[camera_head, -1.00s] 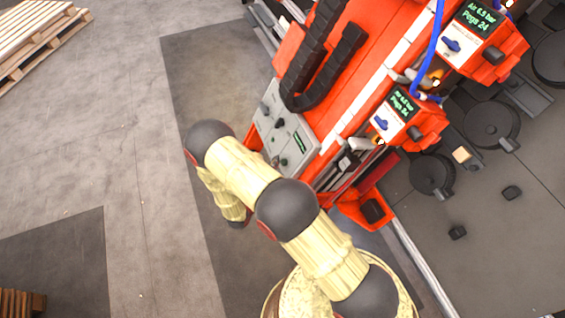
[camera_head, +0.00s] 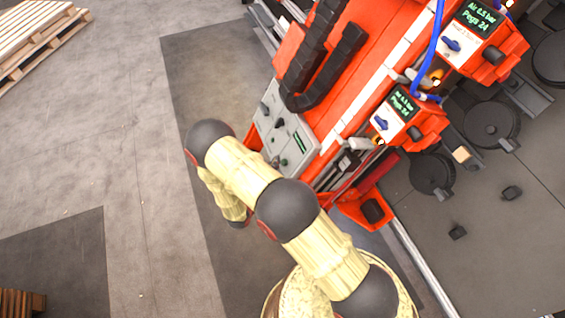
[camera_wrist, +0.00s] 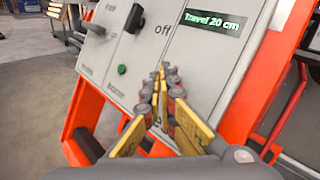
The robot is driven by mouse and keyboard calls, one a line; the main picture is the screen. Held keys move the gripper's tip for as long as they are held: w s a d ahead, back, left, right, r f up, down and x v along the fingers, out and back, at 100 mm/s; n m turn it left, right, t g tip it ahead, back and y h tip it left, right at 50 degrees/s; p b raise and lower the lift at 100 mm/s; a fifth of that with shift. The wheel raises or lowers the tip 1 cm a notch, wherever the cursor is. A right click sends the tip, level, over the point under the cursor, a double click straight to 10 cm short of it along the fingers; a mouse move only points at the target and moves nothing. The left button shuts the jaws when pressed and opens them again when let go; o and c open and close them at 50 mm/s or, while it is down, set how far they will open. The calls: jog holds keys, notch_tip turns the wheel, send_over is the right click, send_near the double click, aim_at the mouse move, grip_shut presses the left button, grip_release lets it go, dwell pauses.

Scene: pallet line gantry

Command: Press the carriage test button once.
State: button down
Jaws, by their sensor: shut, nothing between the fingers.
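A grey control panel (camera_head: 290,136) sits on the side of the orange machine. In the wrist view the panel (camera_wrist: 150,60) shows a green button (camera_wrist: 122,69), a black rotary knob (camera_wrist: 134,18) near the word "off", and a green display (camera_wrist: 212,22) reading "Travel 20 cm". A small label below the green button seems to read "buzzer". No label for the carriage test button is legible. My gripper (camera_wrist: 161,72) is shut and empty. Its tips appear right of the green button and below the display; I cannot tell whether they touch the panel.
The orange gantry (camera_head: 335,95) carries a black cable chain (camera_head: 318,60). Two orange units with screens (camera_head: 402,103) and blue hoses stand at its right. An orange frame edge (camera_wrist: 262,85) borders the panel. Floor left of the machine is clear; a wooden pallet (camera_head: 38,40) lies far left.

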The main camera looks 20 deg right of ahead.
jog(key=shift+d+f, duration=0.15)
jog(key=shift+d, duration=0.2)
jog(key=shift+d+f, duration=0.25)
jog(key=shift+d, duration=0.2)
dwell(0.8)
dwell(0.3)
jog(key=shift+a+r, duration=0.45)
jog(key=shift+a, duration=0.4)
jog(key=a, duration=0.1)
jog(key=a+r, duration=0.1)
jog(key=a, duration=0.1)
jog(key=a+r, duration=0.1)
jog(key=shift+a+r+p, duration=0.15)
jog(key=shift+a+p, duration=0.05)
jog(key=shift+p, duration=0.2)
dwell(0.6)
